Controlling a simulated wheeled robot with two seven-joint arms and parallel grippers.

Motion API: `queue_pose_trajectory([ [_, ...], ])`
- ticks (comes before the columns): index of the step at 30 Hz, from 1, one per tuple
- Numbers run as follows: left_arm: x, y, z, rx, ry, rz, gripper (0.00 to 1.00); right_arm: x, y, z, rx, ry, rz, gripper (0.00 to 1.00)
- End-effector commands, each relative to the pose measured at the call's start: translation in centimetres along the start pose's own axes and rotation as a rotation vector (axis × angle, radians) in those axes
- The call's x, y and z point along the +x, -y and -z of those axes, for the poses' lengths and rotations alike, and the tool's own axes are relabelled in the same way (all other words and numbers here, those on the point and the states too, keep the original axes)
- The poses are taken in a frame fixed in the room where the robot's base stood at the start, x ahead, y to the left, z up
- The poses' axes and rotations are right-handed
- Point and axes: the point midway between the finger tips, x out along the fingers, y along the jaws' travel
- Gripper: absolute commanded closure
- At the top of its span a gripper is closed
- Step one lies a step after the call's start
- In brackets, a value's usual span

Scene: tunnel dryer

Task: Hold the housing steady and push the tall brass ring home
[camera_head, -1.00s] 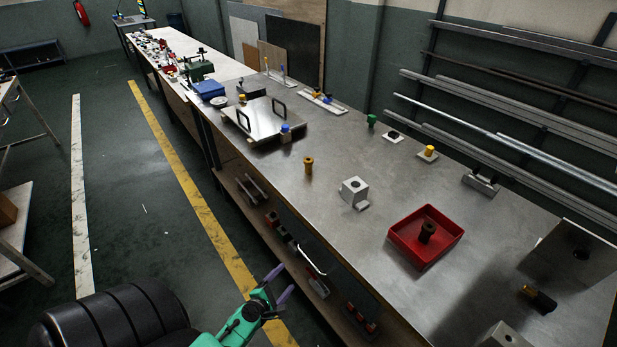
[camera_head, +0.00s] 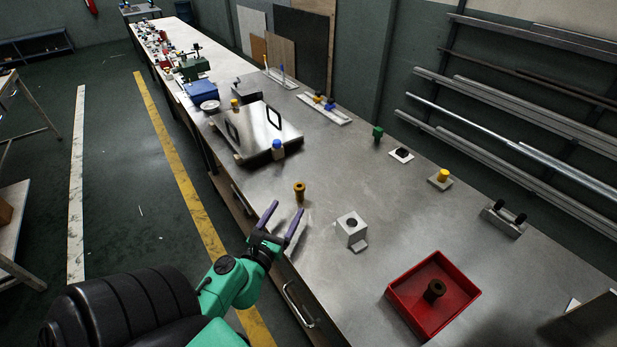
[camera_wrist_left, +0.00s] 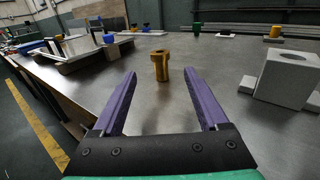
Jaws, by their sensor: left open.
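The tall brass ring (camera_head: 299,192) stands upright on the metal bench near its front edge, flanged end up. The housing (camera_head: 351,229), a pale grey block with a dark hole in its top and a small foot, sits to its right. My left gripper (camera_head: 286,217) is open and empty just in front of the ring. In the left wrist view the ring (camera_wrist_left: 161,66) stands beyond and between the purple fingers (camera_wrist_left: 160,98), apart from them. The housing (camera_wrist_left: 287,78) is at the right there. My right gripper is not in view.
A red tray (camera_head: 433,294) holding a dark flanged ring (camera_head: 434,290) lies right of the housing. A yellow knob (camera_head: 442,176) sits farther back. The bench between is clear.

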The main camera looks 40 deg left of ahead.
Motion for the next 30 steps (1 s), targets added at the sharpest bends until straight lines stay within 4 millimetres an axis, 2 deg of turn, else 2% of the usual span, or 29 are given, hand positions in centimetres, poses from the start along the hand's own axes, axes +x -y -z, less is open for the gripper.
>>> queue_pose_trajectory([
  [2,1.3,0.0,-0.5,0.000,0.002,0.002,0.23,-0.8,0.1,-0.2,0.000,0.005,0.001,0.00],
  [6,5.0,0.0,-0.7,0.004,0.004,0.001,0.23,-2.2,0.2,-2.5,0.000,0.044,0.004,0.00],
  [10,8.0,0.0,-0.3,0.002,0.002,0.001,0.23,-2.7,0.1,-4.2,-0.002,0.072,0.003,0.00],
  [14,9.5,0.0,-0.1,0.002,0.000,0.000,0.23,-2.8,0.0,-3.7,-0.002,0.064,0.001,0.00],
  [18,12.2,0.0,0.2,0.002,0.002,-0.002,0.23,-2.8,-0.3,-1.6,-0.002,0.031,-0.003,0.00],
  [21,13.8,0.1,0.3,0.002,0.001,0.001,0.23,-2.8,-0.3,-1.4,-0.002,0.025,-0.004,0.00],
  [28,14.3,0.1,0.4,0.003,-0.001,0.001,0.23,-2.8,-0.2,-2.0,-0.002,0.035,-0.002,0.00],
  [29,14.3,0.1,0.4,0.003,-0.001,0.001,0.27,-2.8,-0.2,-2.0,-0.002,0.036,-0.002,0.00],
  [30,14.3,0.1,0.4,0.003,-0.001,0.001,0.42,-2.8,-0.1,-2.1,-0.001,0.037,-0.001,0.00],
])
